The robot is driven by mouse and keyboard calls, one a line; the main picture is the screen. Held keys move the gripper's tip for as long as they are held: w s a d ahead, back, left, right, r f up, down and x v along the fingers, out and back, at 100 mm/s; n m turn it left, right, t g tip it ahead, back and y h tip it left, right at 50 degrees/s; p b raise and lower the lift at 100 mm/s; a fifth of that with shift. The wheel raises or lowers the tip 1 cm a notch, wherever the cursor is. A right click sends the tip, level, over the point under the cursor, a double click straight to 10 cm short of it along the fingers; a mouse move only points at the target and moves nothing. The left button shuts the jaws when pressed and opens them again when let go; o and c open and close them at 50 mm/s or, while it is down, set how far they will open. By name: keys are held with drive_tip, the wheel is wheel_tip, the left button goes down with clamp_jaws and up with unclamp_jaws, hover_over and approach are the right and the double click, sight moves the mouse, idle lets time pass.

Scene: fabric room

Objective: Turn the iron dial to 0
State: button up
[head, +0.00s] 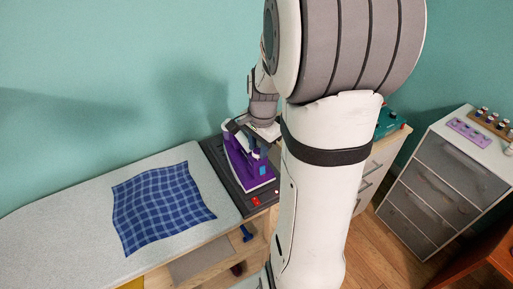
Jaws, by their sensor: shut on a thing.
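The purple iron (246,170) stands on its dark rest plate (222,158) at the right end of the ironing board. My gripper (250,143) reaches down over the iron's top from above and is shut on a part of it. The part between the fingers is too small to make out, and the dial and its numbers cannot be read in this view. My own arm hides the area just right of the iron.
A blue checked cloth (160,207) lies on the pale ironing board (60,222), left of the iron. A red light or button (256,201) shows on the rest plate's front edge. A grey drawer unit (447,180) with thread spools on top stands at the right.

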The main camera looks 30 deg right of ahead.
drive_tip(key=n+b, duration=0.1)
drive_tip(key=n, duration=0.4)
drive_tip(key=shift+d+n, duration=0.1)
drive_tip(key=shift+n, duration=0.2)
drive_tip(key=n+b, duration=0.1)
drive_tip(key=n, duration=0.3)
drive_tip(key=shift+w+g+y+b, duration=0.1)
drive_tip(key=shift+g+y+b, duration=0.2)
drive_tip(key=shift+y, duration=0.1)
drive_tip(key=n+b, duration=0.1)
drive_tip(key=n, duration=0.5)
drive_tip(key=shift+w, duration=0.1)
drive_tip(key=n, duration=0.4)
drive_tip(key=shift+g+b, duration=0.3)
drive_tip(key=shift+g, duration=0.1)
drive_tip(key=n, duration=1)
drive_tip(key=shift+w+g+h, duration=0.1)
drive_tip(key=shift+g+h, duration=0.2)
drive_tip(key=shift+h, duration=0.1)
drive_tip(key=n, duration=0.6)
drive_tip(key=shift+a+n+h+p, duration=0.2)
drive_tip(key=shift+n+h+p, duration=0.2)
drive_tip(key=shift+n, duration=1.7)
